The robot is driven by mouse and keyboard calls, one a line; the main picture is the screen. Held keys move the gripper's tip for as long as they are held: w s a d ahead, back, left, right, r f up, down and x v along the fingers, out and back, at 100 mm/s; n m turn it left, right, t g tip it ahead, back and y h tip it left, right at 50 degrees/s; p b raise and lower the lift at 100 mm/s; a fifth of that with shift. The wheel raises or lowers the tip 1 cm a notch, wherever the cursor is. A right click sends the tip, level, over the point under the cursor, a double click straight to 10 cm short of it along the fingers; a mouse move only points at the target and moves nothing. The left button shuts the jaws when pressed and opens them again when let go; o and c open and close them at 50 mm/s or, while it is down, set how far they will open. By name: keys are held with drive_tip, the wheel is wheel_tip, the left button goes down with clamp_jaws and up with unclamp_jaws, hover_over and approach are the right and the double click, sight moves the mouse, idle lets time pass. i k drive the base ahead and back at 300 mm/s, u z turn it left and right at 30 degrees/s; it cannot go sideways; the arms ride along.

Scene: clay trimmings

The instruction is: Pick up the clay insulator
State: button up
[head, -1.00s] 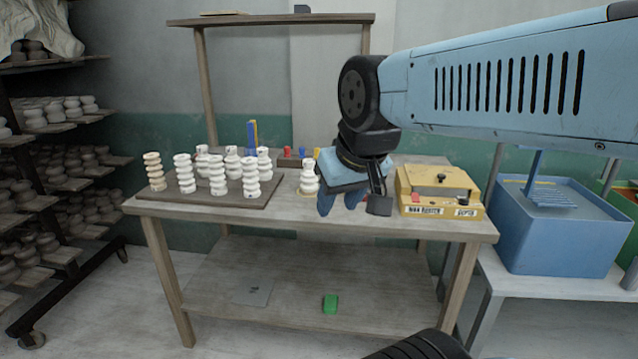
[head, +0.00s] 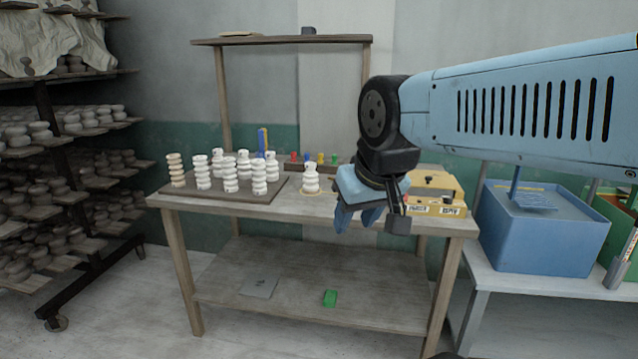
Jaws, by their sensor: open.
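Several white, ribbed clay insulators stand upright on a dark board (head: 235,197) at the left of the wooden table. One white insulator (head: 259,178) is at the board's front right. A tan one (head: 176,170) stands at its left end. Another white insulator (head: 311,180) stands alone, right of the board, on a yellowish ring or disc. Which one the task means, I cannot tell. My gripper (head: 357,222) is open and empty, with blue fingers pointing down. In the picture it is right of the lone insulator and apart from it, over the table's front edge.
A yellow box (head: 436,186) sits at the table's right, partly behind my gripper. Small coloured items (head: 320,158) stand at the back. A blue tub (head: 545,235) is on a bench to the right. Loaded shelves (head: 75,180) stand left.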

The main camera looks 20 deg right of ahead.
sight(310, 179)
drive_tip(key=u, duration=0.2)
drive_tip(key=i, duration=0.9)
drive_tip(key=z, duration=0.1)
